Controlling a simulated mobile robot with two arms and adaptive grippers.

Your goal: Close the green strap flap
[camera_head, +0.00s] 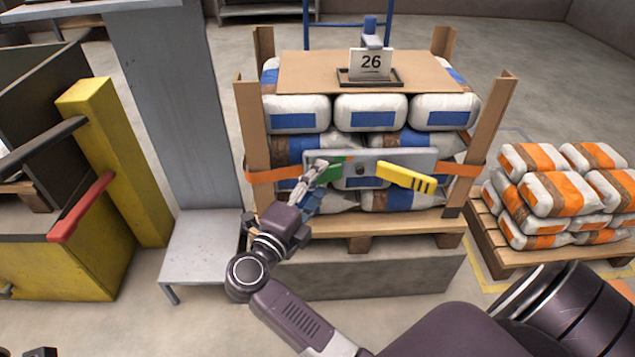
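The green strap flap (331,171) is on the left part of a grey metal plate (385,157) on the front of a bag stack. A yellow flap with dark stripes (405,177) is on the plate's right part and slants down to the right. An orange strap (268,175) runs from both ends of the plate around the corner posts.
The white and blue bags (371,112) stand on a wooden pallet (385,224) between cardboard corner posts (489,140). A grey column (170,100) and yellow machine frame (112,160) are left. Orange-striped bags (562,193) are right.

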